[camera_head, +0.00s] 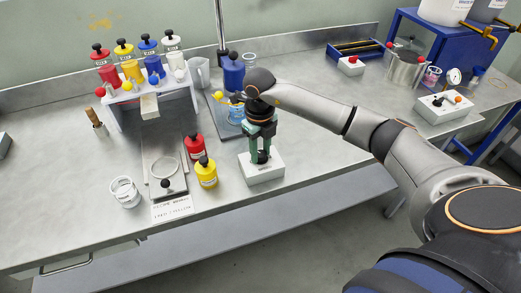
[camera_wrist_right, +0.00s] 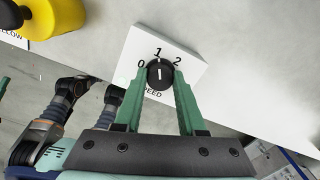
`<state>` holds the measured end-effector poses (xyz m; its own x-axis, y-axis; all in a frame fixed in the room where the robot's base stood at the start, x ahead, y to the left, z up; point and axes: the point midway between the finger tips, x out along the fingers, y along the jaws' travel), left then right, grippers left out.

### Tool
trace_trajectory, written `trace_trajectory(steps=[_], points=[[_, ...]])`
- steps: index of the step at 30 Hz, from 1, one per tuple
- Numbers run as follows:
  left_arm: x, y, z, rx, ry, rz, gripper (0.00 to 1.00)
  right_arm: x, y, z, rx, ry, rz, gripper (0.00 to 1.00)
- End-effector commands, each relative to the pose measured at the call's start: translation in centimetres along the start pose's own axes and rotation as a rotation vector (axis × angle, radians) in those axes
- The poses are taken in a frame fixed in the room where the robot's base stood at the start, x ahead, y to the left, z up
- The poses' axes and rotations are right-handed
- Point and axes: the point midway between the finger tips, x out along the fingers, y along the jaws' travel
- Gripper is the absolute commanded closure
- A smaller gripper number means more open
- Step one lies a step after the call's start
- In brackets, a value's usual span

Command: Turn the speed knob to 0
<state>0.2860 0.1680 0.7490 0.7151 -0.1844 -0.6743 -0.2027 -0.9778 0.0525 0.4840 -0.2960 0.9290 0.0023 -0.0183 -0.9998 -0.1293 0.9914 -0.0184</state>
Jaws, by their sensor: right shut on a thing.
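The speed knob (camera_wrist_right: 160,74) is a round black knob with a white pointer mark, on a white box (camera_wrist_right: 150,38) labelled 0, 1, 2 and SPEED. The pointer mark points about at 1. In the head view the white box (camera_head: 262,174) stands near the bench's front edge, with the knob (camera_head: 262,157) partly hidden by my gripper. My right gripper (camera_wrist_right: 161,82) points down, with its green fingers shut on the knob from both sides. It also shows in the head view (camera_head: 262,150). My left gripper is not in view.
Red (camera_head: 194,146) and yellow (camera_head: 206,172) bottles stand left of the box. A blue stirrer-like unit (camera_head: 233,75) stands behind my gripper. A rack of coloured bottles (camera_head: 155,92) is at the back left. The bench right of the box is clear.

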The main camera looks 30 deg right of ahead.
Motion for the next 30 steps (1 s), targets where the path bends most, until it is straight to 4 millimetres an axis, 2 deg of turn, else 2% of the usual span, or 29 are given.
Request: trace_trajectory(steps=[1, 6, 7, 20, 30], points=[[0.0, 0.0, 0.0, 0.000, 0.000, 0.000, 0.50, 0.0, 0.0, 0.0, 0.000, 0.000, 0.000, 0.80], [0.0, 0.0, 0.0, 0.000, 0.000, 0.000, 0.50, 0.0, 0.0, 0.0, 0.000, -0.001, -0.001, 0.99], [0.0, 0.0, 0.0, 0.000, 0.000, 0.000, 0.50, 0.0, 0.0, 0.0, 0.000, -0.001, -0.001, 1.00], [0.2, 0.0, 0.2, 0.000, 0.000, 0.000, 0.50, 0.0, -0.1, 0.0, -0.038, -0.002, -0.001, 1.00], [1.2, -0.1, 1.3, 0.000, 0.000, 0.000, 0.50, 0.1, -0.1, 0.0, -0.261, -0.007, -0.003, 1.00]])
